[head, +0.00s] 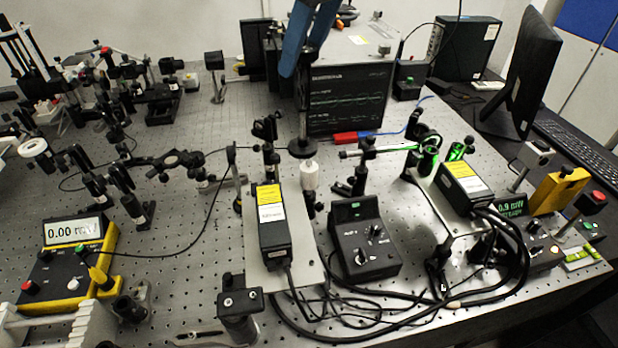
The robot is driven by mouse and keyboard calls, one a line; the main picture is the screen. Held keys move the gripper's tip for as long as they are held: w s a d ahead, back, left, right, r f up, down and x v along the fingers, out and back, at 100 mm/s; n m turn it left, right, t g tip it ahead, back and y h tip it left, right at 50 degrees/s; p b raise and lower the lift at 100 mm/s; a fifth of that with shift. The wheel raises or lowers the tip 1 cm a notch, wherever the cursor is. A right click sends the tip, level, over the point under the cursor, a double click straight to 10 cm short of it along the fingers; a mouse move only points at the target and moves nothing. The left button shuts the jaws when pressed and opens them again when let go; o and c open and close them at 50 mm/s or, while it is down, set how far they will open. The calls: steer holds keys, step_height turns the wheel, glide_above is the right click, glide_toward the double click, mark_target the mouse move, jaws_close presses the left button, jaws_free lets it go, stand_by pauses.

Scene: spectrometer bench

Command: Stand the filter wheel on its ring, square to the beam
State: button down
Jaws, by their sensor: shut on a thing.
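My gripper (302,60) comes in from the top centre, its blue fingers on either side of a dark upright piece. It is shut on this piece, which I take to be the filter wheel (302,147). A dark stem runs down from the fingers to a flat, round black disc. The top of the piece is hidden by the fingers. The disc shows above a white cylinder (309,175); I cannot tell whether they touch. The ring is not clearly made out. A green glow marks the beam optics (428,150) to the right.
A laser box with a yellow label (270,215) and a black control box (363,245) stand in front. Another labelled box (465,188) stands right. A display instrument (347,98) is behind. Cables loop across the front. Bare perforated bench (190,240) lies left of centre.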

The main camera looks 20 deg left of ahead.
mark_target(304, 111)
steer(key=shift+w+f, duration=0.15)
steer(key=shift+f, duration=0.2)
steer(key=shift+f+p, duration=0.95)
steer(key=shift+f, duration=4.15)
steer(key=c, duration=1)
jaws_free()
steer(key=shift+r, duration=0.25)
steer(key=b+v, duration=0.2)
steer(key=v, duration=0.9)
steer(key=shift+d+r, duration=0.25)
steer(key=shift+d, duration=0.05)
